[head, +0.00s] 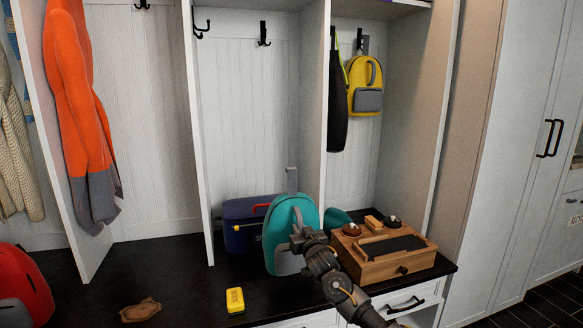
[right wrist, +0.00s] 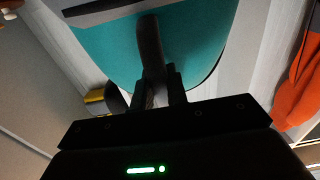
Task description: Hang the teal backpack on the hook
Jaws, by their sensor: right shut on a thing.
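The teal backpack (head: 288,217) is upright at the front of the middle cubby, with a grey loop (head: 292,180) standing up from its top. I cannot tell whether its base touches the bench. My right gripper (head: 299,238) is at its front, shut on its dark grey handle. In the right wrist view the handle (right wrist: 150,42) runs between the fingers (right wrist: 158,88), with teal fabric (right wrist: 195,45) behind. Black hooks are on the middle cubby's back wall (head: 264,34) and left side (head: 201,28); both look empty. My left gripper is out of view.
A navy case (head: 240,224) stands behind the backpack. A wooden box (head: 388,262) with brushes is on the right. A yellow sponge (head: 235,301) lies on the dark bench (head: 180,270). A yellow backpack (head: 365,85) hangs in the right cubby; cubby dividers (head: 313,110) stand between.

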